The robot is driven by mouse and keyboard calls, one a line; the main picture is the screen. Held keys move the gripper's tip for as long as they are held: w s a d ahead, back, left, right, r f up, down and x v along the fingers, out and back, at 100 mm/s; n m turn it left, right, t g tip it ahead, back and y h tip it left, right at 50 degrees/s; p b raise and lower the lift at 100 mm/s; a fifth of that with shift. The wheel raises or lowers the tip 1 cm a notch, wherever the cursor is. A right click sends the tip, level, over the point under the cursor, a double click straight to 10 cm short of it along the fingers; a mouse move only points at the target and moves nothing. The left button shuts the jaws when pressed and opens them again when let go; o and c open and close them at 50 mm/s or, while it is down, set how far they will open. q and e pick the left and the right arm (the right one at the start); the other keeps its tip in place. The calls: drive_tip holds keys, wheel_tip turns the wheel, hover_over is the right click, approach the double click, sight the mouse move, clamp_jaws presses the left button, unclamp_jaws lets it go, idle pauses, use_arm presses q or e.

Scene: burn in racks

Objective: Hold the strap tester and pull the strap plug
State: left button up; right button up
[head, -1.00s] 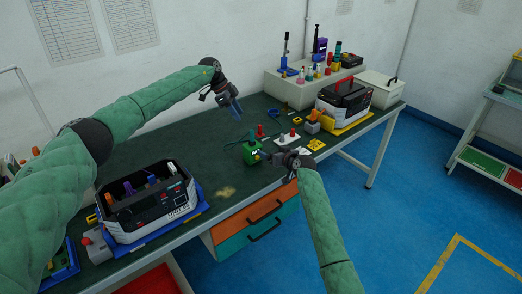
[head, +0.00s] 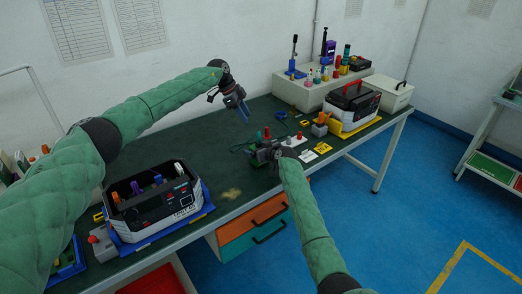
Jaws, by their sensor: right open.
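My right gripper (head: 262,154) is open, low over the table, right in front of where a small green box stands. The box is now almost wholly hidden behind the gripper and wrist, and I cannot tell whether they touch. I cannot tell which thing is the strap tester, and I cannot make out the strap plug. Small red (head: 267,132) and green (head: 258,136) upright pieces stand just behind the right gripper. My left gripper (head: 243,113) hangs higher, above the table behind these pieces, with its blue fingers pointing down. Nothing shows in it, and its opening is too small to judge.
A black-and-white unit (head: 155,212) with coloured plugs stands in a blue tray at the front left. A similar unit with a red handle (head: 352,105) sits on a yellow base at the right. A white plate (head: 288,143) and yellow cards (head: 322,147) lie right of the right gripper.

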drive_tip(key=shift+w+a, duration=0.1)
drive_tip(key=shift+a, duration=0.05)
drive_tip(key=shift+c, duration=0.4)
drive_tip(key=c, duration=1.1)
